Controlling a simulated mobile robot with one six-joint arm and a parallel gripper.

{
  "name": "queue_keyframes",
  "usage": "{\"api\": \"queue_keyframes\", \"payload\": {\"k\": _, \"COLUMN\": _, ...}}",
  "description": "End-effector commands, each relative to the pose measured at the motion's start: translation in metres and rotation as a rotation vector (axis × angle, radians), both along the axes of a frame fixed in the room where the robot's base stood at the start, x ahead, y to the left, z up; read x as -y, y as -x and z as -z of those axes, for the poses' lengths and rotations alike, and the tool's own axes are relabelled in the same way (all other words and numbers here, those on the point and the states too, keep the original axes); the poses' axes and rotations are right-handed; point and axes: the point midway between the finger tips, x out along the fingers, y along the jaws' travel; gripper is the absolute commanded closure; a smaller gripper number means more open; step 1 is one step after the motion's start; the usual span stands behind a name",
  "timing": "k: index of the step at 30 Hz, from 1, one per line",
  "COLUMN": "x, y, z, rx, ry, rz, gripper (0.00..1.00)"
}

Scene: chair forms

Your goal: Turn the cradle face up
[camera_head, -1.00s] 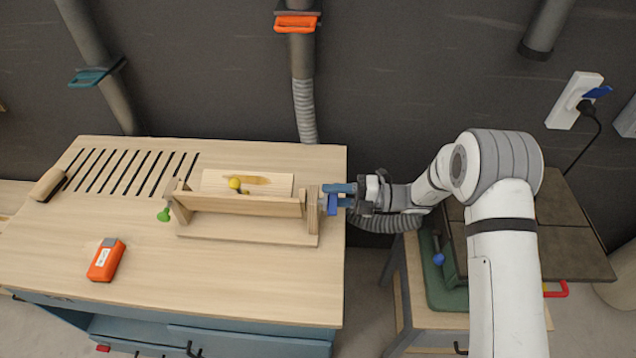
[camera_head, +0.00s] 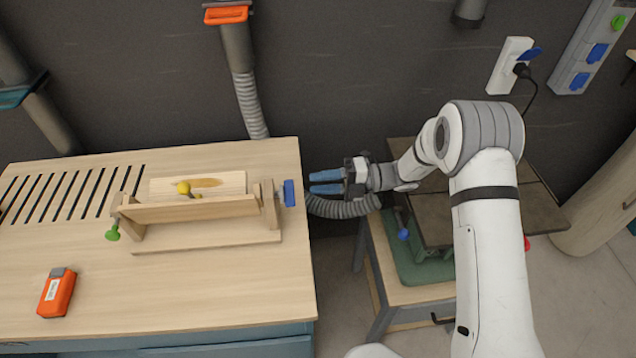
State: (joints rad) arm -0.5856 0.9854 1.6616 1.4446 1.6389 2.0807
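The wooden cradle (camera_head: 190,210) sits on its base board (camera_head: 205,238) on the workbench, between two upright end supports. Its long side board faces me and looks tilted. A light board (camera_head: 215,184) with a brown patch and a yellow knob (camera_head: 184,188) shows behind that side board. A blue handle (camera_head: 289,193) is on the right end support, and a green knob (camera_head: 112,231) is at the left end. My gripper (camera_head: 310,183) is open and empty, just right of the blue handle and apart from it, its blue fingers pointing left.
An orange and grey box-shaped device (camera_head: 57,293) lies on the bench (camera_head: 190,300) at front left. Slots (camera_head: 70,195) cut the bench's back left. A grey hose (camera_head: 250,105) hangs behind. A smaller table with a green machine (camera_head: 415,268) stands right, across a gap.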

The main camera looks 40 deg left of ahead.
Motion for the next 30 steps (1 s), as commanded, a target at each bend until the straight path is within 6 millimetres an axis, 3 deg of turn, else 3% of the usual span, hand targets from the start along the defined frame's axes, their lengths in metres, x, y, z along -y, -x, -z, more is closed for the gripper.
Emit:
{"api": "queue_keyframes", "payload": {"k": 6, "x": 0.000, "y": 0.002, "z": -0.001, "rx": 0.006, "ry": -0.005, "rz": 0.002, "gripper": 0.86}}
{"api": "queue_keyframes", "payload": {"k": 10, "x": 0.004, "y": 0.018, "z": -0.008, "rx": 0.051, "ry": -0.045, "rz": 0.019, "gripper": 0.97}}
{"api": "queue_keyframes", "payload": {"k": 16, "x": 0.023, "y": 0.074, "z": -0.028, "rx": 0.197, "ry": -0.161, "rz": 0.072, "gripper": 1.00}}
{"api": "queue_keyframes", "payload": {"k": 22, "x": 0.031, "y": 0.137, "z": -0.022, "rx": 0.199, "ry": -0.213, "rz": 0.183, "gripper": 1.00}}
{"api": "queue_keyframes", "payload": {"k": 25, "x": 0.036, "y": 0.155, "z": -0.021, "rx": 0.199, "ry": -0.219, "rz": 0.224, "gripper": 1.00}}
{"api": "queue_keyframes", "payload": {"k": 30, "x": 0.036, "y": 0.166, "z": -0.022, "rx": 0.202, "ry": -0.221, "rz": 0.251, "gripper": 1.00}}
